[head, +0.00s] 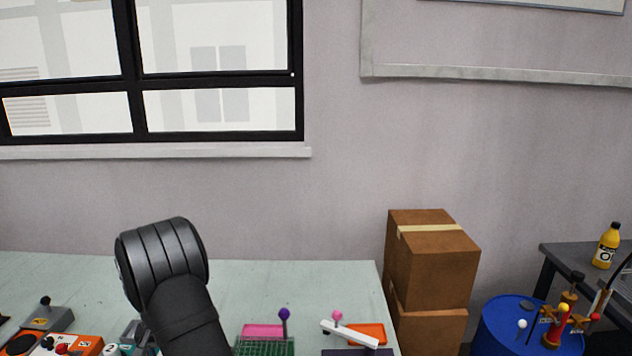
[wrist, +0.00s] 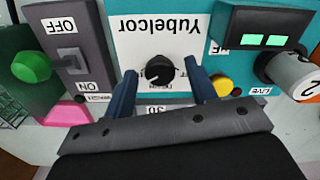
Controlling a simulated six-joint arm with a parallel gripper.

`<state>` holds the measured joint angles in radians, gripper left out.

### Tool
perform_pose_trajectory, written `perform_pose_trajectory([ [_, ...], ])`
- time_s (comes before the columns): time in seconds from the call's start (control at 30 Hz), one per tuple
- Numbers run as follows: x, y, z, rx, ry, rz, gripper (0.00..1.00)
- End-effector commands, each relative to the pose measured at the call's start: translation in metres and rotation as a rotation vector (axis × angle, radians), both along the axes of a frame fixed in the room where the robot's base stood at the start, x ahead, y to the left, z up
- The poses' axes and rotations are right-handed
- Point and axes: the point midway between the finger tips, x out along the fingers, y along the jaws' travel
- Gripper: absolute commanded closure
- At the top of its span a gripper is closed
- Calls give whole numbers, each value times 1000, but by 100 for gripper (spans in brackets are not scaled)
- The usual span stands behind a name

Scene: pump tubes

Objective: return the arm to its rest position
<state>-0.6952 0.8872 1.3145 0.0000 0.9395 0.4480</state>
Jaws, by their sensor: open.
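My gripper (wrist: 160,72) shows in the wrist view with its two blue fingers spread apart. A black round knob (wrist: 159,70) on a white panel labelled "Yubelcor" (wrist: 150,28) appears between the fingers, and nothing is visibly gripped. I cannot tell how far the fingertips are from the panel. In the head view my dark arm rises at the lower left over the table; the gripper itself is out of that view.
The wrist view shows a grey ON/OFF switch (wrist: 72,58), a green knob (wrist: 31,66), a yellow button (wrist: 221,84) and a white cylinder (wrist: 293,72). The head view shows a pale table (head: 290,280), cardboard boxes (head: 430,265) and a blue drum (head: 500,325).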

Motion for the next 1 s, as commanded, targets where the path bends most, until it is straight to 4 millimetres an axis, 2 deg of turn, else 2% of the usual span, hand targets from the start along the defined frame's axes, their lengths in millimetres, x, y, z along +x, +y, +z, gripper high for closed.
perform_pose_trajectory([
  [0.17, 0, 0, 4, 0, 0, 0, 48],
  [0.27, 0, 0, 13, 1, -1, 0, 48],
  [1.0, 1, 0, 156, 3, -3, -1, 48],
])
